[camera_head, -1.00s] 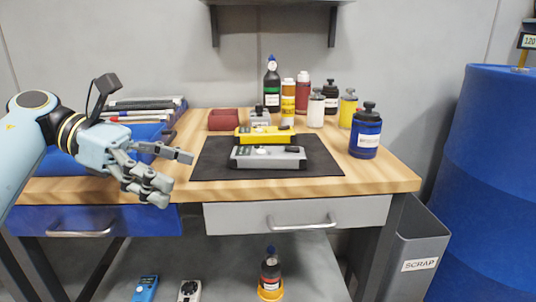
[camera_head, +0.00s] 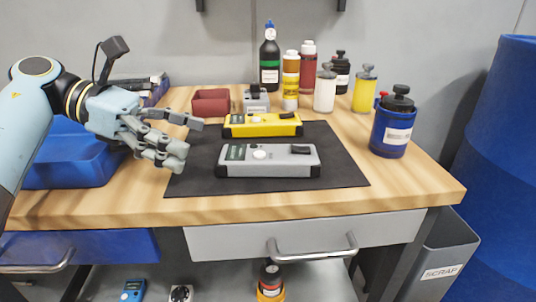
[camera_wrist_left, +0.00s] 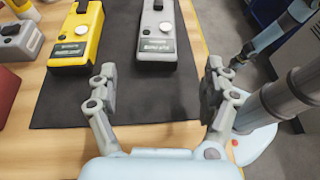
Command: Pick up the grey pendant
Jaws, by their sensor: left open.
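The grey pendant (camera_head: 268,160) lies flat on a black mat (camera_head: 340,172) on the workbench. It has a white knob, a dark label and a black part on its right end. My left gripper (camera_head: 190,138) is open and empty, just left of the pendant and apart from it. In the left wrist view the pendant (camera_wrist_left: 155,38) lies ahead, beyond and between the spread fingers of the gripper (camera_wrist_left: 160,80). My right arm shows at the right of that view; its gripper is too small to read.
A yellow pendant (camera_head: 262,124) lies just behind the grey one. A red bin (camera_head: 211,103) and several bottles stand further back. A blue jar (camera_head: 393,125) stands to the right, a blue bin (camera_head: 75,160) to the left. The mat in front of the pendant is clear.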

